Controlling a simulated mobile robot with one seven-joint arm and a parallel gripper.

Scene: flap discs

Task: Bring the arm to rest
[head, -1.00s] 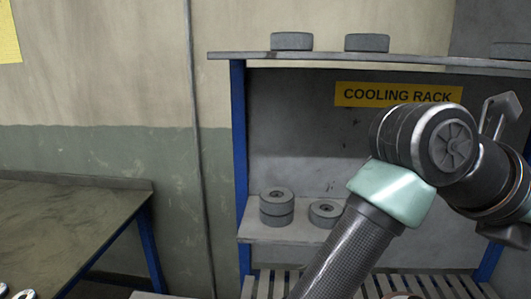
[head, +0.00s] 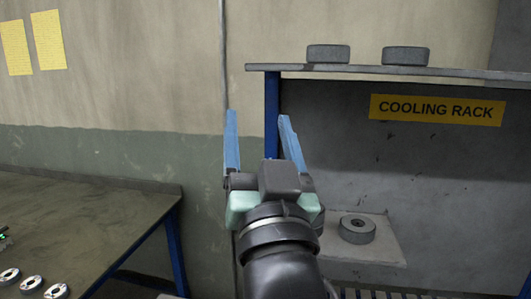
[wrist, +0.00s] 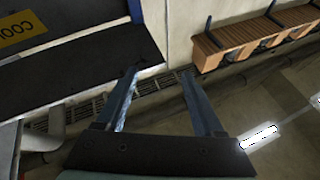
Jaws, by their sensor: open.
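My gripper (head: 260,125) is raised in front of the wall, just left of the cooling rack's blue post in the head view. Its two blue fingers point up and stand apart with nothing between them. In the wrist view my gripper (wrist: 160,85) also shows its fingers spread and empty. My arm rises from the bottom of the head view and hides part of the rack's lower shelf.
The cooling rack (head: 272,100) stands at right, with grey discs (head: 328,54) on top and another disc (head: 357,229) on a lower shelf. A dark table (head: 90,215) at left holds several small rings (head: 31,284). A slatted wooden bench (wrist: 255,38) shows in the wrist view.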

